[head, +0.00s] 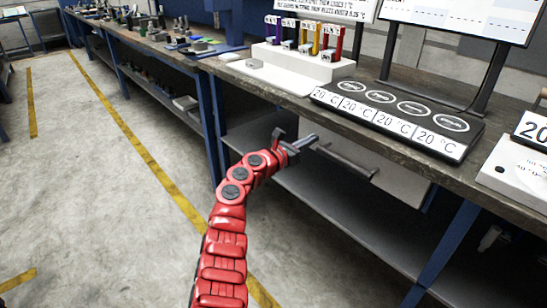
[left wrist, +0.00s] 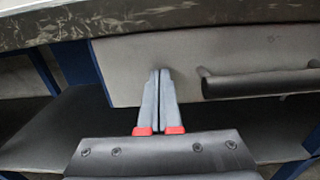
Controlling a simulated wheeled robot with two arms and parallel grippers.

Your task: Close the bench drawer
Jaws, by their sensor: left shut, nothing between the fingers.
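The bench drawer (head: 395,180) has a light grey front and sits just below the edge of the dark worktop. In the left wrist view the drawer front (left wrist: 190,50) fills the upper middle. Its dark bar handle (head: 345,160) runs along the front, and the handle also shows in the left wrist view (left wrist: 262,83) at the right. I cannot tell how far the drawer stands out. My left gripper (head: 314,138) is shut and empty, its fingertips pointing at the drawer front, left of the handle. Whether the tips touch the front is unclear. My right gripper is not in view.
The worktop (head: 250,83) carries a white stand (head: 300,65) with coloured pieces and a black panel (head: 395,115) with several round pads. A grey lower shelf (head: 345,210) and a blue leg (head: 440,255) are below. The floor at the left is clear.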

